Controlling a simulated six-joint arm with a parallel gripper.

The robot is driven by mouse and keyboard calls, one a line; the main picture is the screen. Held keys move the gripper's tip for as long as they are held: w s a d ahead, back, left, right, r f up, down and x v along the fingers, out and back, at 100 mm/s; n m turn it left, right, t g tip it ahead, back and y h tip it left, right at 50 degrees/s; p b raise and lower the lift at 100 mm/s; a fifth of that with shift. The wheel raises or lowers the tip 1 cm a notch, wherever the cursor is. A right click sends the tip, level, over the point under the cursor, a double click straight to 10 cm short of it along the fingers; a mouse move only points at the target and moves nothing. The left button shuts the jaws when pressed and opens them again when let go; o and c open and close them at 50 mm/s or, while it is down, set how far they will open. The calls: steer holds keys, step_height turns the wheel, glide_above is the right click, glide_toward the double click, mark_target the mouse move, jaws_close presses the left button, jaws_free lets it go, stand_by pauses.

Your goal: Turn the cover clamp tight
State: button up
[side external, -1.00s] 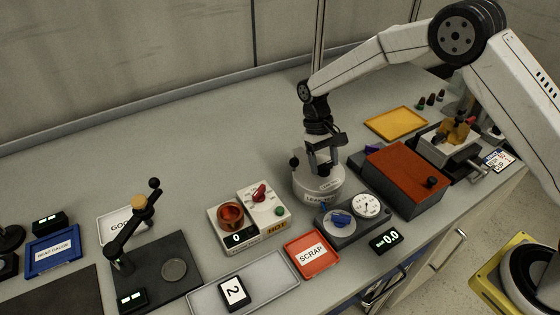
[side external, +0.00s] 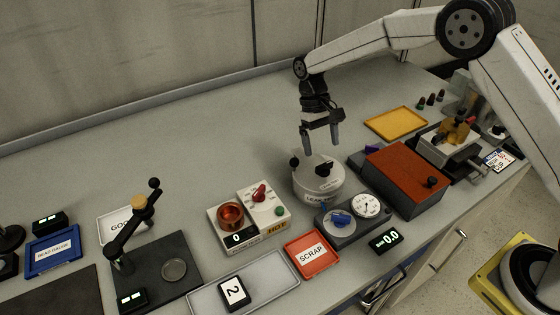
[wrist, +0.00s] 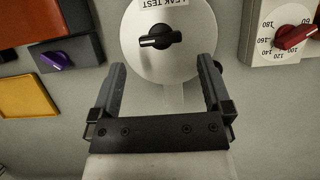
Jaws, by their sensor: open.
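The leak test drum (side external: 319,186) is a round white pot with a flat cover, standing mid-bench in the side view. A black knob (side external: 323,169) sits on its cover; it appears to be the cover clamp. In the wrist view the knob (wrist: 160,38) lies crosswise, with a white line towards its left end. My gripper (side external: 321,146) is open and empty above the drum, apart from the knob. In the wrist view my gripper's fingers (wrist: 162,68) stand wide apart, with the knob beyond and between their tips.
A dark base with a blue knob and gauge (side external: 342,220) stands in front of the drum. A box with an orange-red top (side external: 403,174) is close on the right. A heater (side external: 250,215) marked HOT is at left. The bench behind the drum is clear.

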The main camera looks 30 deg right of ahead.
steer(key=shift+v, duration=1.3)
steer(key=shift+s+d, duration=0.1)
steer(key=s+d+t, duration=0.3)
steer(key=s+d, duration=0.1)
steer(key=s, duration=0.6)
steer(key=s+d+r+t, duration=0.1)
steer(key=s+d+t, duration=0.3)
steer(key=s, duration=0.7)
steer(key=shift+s+r, duration=0.15)
